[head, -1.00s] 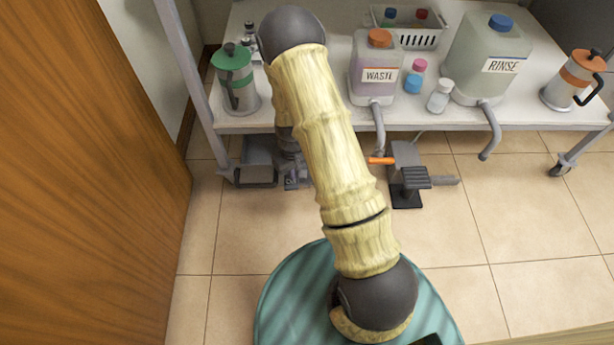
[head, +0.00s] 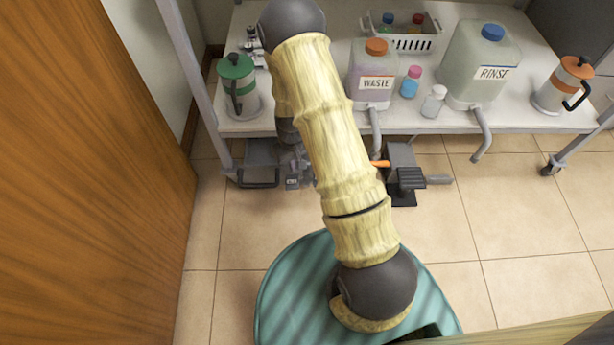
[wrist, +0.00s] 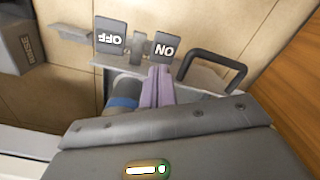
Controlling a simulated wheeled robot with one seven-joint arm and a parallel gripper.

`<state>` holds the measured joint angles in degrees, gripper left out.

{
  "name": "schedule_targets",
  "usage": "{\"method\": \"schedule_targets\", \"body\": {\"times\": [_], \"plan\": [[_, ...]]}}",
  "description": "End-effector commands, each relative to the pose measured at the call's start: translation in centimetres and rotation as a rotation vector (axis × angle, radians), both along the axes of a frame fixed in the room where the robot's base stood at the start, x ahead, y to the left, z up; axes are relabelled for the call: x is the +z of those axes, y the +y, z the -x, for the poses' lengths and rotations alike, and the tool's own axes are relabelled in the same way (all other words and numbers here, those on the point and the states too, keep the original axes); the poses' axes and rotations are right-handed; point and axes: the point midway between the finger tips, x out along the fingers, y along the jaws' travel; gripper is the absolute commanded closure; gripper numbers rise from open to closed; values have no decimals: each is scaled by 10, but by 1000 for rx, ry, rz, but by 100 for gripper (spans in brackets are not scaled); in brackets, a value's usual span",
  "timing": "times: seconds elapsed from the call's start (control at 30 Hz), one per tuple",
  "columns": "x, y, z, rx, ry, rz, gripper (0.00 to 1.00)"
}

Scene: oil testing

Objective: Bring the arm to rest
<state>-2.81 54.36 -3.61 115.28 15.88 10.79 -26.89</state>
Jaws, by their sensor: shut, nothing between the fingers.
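My arm (head: 335,125) reaches forward across the head view, from its dark joint near my teal base to another dark joint above the shelf's front left. My gripper (wrist: 160,72) shows in the wrist view as narrow purple-grey fingers, closed together with nothing between them. The fingertips appear close to the upside-down ON plate (wrist: 166,46) and OFF plate (wrist: 110,36); I cannot tell if they touch. In the head view the gripper end is low by the shelf's left front, mostly hidden behind the arm.
A shelf holds a WASTE jug (head: 375,85), a RINSE jug (head: 480,65), a green-lidded pot (head: 240,90), an orange-lidded pot (head: 562,88) and a white basket (head: 410,40). A pedal unit (head: 405,175) sits on the floor. A wooden panel (head: 90,190) closes the left side. Floor tiles on the right are clear.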

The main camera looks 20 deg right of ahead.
Motion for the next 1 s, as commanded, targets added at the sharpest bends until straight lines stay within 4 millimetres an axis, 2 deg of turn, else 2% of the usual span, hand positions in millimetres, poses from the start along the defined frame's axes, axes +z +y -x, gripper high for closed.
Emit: {"method": "schedule_targets", "body": {"times": [0.43, 0.57, 0.67, 0.87, 1.0], "plan": [[-1, 0, 0, 0, 0, 0, 100], [12, 0, 0, -4, -6, -2, 100], [43, 1, 1, -15, -20, -6, 100], [141, 3, 14, -56, -65, -19, 100], [207, 4, 31, -86, -96, -25, 100]]}}
